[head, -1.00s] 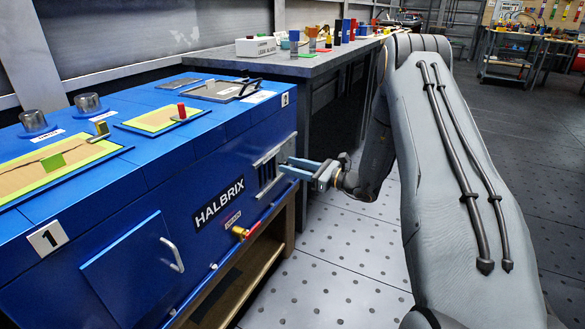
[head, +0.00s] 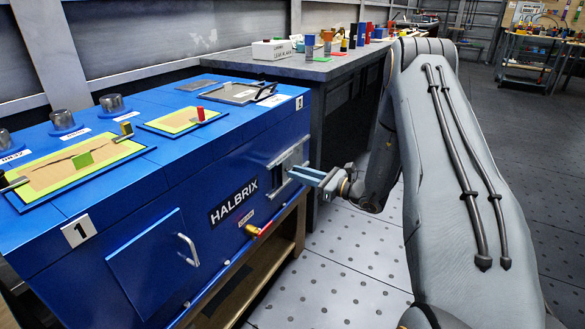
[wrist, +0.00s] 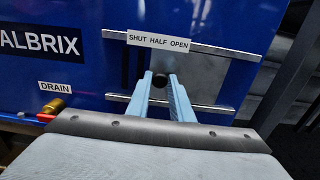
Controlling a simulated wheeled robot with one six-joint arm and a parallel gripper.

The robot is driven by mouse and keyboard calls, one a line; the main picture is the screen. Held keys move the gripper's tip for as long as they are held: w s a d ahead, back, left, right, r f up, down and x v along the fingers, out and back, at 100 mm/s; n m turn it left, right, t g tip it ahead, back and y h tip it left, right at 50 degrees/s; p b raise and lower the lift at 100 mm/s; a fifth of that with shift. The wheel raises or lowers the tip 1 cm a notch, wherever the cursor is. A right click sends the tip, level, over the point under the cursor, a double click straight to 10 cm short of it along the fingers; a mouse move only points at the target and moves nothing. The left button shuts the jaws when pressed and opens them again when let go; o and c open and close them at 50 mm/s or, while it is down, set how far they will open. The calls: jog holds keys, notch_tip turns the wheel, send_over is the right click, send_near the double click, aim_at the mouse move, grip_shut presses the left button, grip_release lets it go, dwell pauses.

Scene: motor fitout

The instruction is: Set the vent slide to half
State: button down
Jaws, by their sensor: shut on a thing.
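The vent slide is a grey plate (wrist: 210,77) between two metal rails on the blue cabinet's front. Dark vent slots (wrist: 131,66) show to its left. A label (wrist: 158,41) above reads SHUT, HALF, OPEN. The slide's black knob (wrist: 160,81) sits below the word HALF. My gripper (wrist: 160,77) has its two blue fingers on either side of this knob, shut on it. In the head view, my gripper (head: 297,173) reaches the vent (head: 284,161) from the right; the knob is hidden there.
The blue HALBRIX cabinet (head: 180,200) fills the left. A grey bench (head: 340,70) with small items stands behind. The perforated floor (head: 350,260) at right is clear.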

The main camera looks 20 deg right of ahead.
jog(key=shift+s+a, duration=0.4)
jog(key=shift+a, duration=0.05)
jog(key=c, duration=1.6)
grip_release()
jog(key=shift+d, duration=0.1)
jog(key=p+v, duration=0.1)
jog(key=v, duration=0.6)
jog(key=shift+s+d, duration=0.2)
jog(key=shift+s, duration=0.1)
